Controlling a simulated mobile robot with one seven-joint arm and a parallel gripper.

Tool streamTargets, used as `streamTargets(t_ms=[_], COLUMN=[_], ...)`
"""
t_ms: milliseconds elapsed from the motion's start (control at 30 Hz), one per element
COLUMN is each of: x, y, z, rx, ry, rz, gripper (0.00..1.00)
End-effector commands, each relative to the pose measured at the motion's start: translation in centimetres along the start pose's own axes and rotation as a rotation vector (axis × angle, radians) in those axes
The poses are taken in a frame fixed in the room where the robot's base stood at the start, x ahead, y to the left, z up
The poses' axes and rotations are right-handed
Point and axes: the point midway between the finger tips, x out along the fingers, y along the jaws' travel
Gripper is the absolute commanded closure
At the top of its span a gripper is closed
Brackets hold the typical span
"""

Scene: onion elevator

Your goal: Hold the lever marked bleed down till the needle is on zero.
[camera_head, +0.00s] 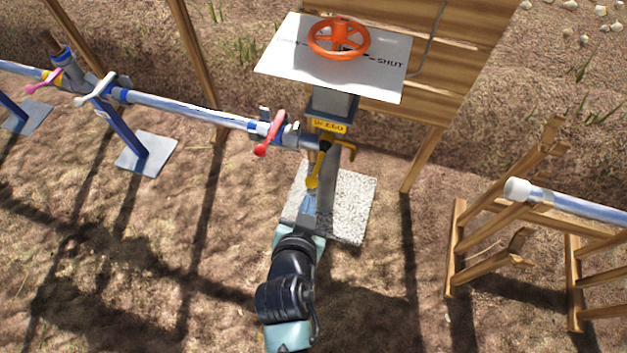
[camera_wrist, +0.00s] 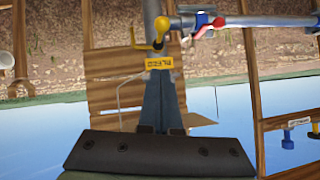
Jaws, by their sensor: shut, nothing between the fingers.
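The yellow bleed lever (camera_head: 313,179) hangs from the pipe's end fitting and points toward me in the head view. In the wrist view, which is upside down, the yellow lever (camera_wrist: 159,32) is near the top. A yellow label (camera_head: 329,126) sits above it; it reads BLEED, inverted, in the wrist view (camera_wrist: 159,63). My gripper (camera_head: 309,198) is shut and empty, its fingertips close to the lever's rounded end in the head view. I cannot tell whether they touch. The shut fingers also show in the wrist view (camera_wrist: 161,80). No gauge face or needle is readable.
An orange handwheel (camera_head: 338,38) stands on a white board marked SHUT (camera_head: 285,65). A red lever (camera_head: 269,134), a white lever (camera_head: 95,90) and a pink lever (camera_head: 44,82) sit along the left pipe (camera_head: 190,107). Wooden trestles (camera_head: 500,225) hold another pipe at right.

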Motion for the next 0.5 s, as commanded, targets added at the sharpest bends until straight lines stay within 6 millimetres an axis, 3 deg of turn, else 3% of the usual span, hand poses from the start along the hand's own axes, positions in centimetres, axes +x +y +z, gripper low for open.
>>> streamTargets(t_ms=[267,500], x=[0.7,4.6], y=[0.0,0.0], z=[-0.1,-0.1], rx=[0.0,-0.001], ry=[0.001,0.003], rz=[-0.001,0.0], gripper=[1.0,1.0])
